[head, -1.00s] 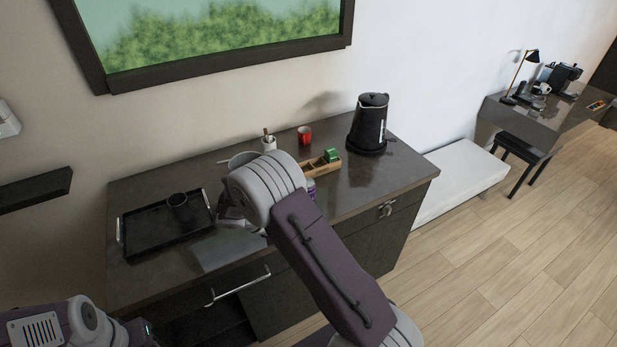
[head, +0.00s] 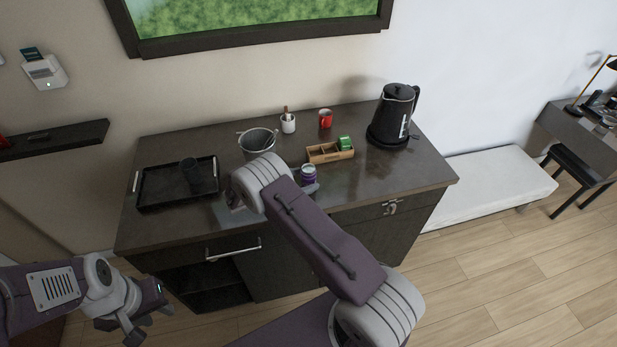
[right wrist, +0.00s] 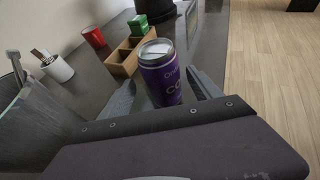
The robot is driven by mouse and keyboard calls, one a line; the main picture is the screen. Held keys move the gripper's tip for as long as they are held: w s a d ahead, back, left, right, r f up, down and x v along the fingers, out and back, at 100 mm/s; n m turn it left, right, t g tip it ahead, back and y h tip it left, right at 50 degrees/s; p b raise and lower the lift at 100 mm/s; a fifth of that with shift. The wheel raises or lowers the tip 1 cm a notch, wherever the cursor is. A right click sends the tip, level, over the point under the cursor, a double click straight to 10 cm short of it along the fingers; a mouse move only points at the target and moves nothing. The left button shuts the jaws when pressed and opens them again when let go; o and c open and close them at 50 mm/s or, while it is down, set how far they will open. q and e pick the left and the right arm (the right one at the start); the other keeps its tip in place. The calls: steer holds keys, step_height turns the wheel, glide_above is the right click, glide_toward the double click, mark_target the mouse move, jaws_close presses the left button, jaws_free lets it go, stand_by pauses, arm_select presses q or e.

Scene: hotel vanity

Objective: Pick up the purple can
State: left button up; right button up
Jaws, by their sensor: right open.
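The purple can (head: 308,174) stands upright on the dark vanity top, just right of my right wrist in the head view. In the right wrist view the can (right wrist: 163,78) shows its silver lid and purple side with pale lettering. My right gripper (right wrist: 163,92) is open, with one finger on each side of the can; its lower part is hidden by the gripper body. I cannot tell whether the fingers touch it. My left gripper (head: 150,318) is open and empty, low in front of the vanity.
A wooden divided box (head: 330,153) with a green item stands just behind the can. A grey bucket (head: 257,141), white cup (head: 288,124), red mug (head: 325,119) and black kettle (head: 393,116) are near. A black tray (head: 160,201) holding a dark cup lies left.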

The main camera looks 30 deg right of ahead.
mark_target(310, 170)
steer(key=d+p, duration=0.1)
steer(key=d, duration=0.1)
steer(key=shift+d+r+p, duration=0.1)
steer(key=shift+d+p, duration=0.3)
steer(key=shift+x, duration=1.2)
steer(key=shift+w+f, duration=0.15)
steer(key=shift+f, duration=0.15)
jaws_close()
steer(key=r, duration=0.2)
steer(key=s+r+b, duration=0.1)
steer(key=r, duration=0.1)
steer(key=shift+a+r, duration=0.1)
steer(key=shift+r, duration=0.3)
steer(key=s+a+r+b, duration=0.1)
steer(key=s+r, duration=0.5)
steer(key=s, duration=0.4)
steer(key=shift+s+a+r, duration=0.15)
steer(key=shift+s+a, duration=0.1)
steer(key=shift+s, duration=0.05)
